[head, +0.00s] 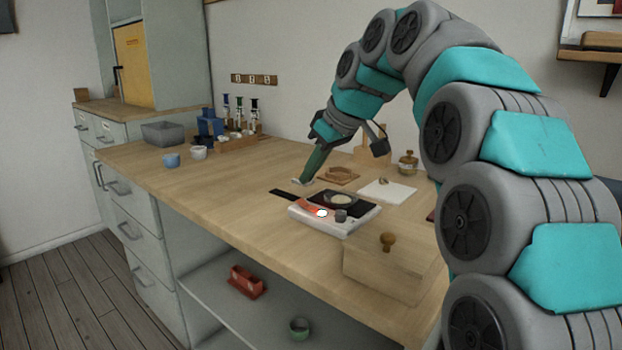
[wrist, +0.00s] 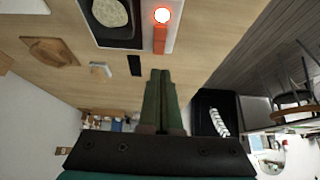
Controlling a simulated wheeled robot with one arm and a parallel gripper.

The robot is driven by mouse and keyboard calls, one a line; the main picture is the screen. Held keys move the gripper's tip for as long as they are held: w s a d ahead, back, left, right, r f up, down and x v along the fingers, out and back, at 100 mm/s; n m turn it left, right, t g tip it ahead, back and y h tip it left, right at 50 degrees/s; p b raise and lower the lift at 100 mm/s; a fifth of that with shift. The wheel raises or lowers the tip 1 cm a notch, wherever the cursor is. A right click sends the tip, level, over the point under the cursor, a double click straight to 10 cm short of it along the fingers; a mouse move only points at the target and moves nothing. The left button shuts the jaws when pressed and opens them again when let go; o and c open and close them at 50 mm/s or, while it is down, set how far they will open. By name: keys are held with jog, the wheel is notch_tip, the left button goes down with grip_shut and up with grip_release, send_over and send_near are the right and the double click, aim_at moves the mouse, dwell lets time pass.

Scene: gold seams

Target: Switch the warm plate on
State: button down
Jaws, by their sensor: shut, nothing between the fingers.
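The warm plate (head: 332,228) is a white box with a black top, standing on the wooden worktop. A pale round piece (head: 341,201) lies on the black top, and it also shows in the wrist view (wrist: 109,12). On the plate's white front strip are a red part (wrist: 159,40), a bright white lamp with an orange-red glow (wrist: 162,15) and a dark knob (head: 340,215). My gripper (head: 306,181) is shut and empty, pointing down behind and left of the plate. Its closed green fingers (wrist: 160,75) are apart from the plate in the wrist view.
A dark strip (head: 286,195) lies left of the plate. A white tile (head: 387,191) and a wooden tray (head: 338,176) lie behind it. A wooden box with a knob (head: 384,270) stands at the front right. Cups, bottles and a grey bin (head: 164,133) stand at the far left.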

jog(key=s+d+f+v, duration=0.1)
jog(key=v, duration=0.8)
jog(key=shift+s+d+b, duration=0.15)
jog(key=shift+d+b, duration=0.2)
jog(key=shift+d, duration=0.05)
jog(key=shift+r, duration=0.1)
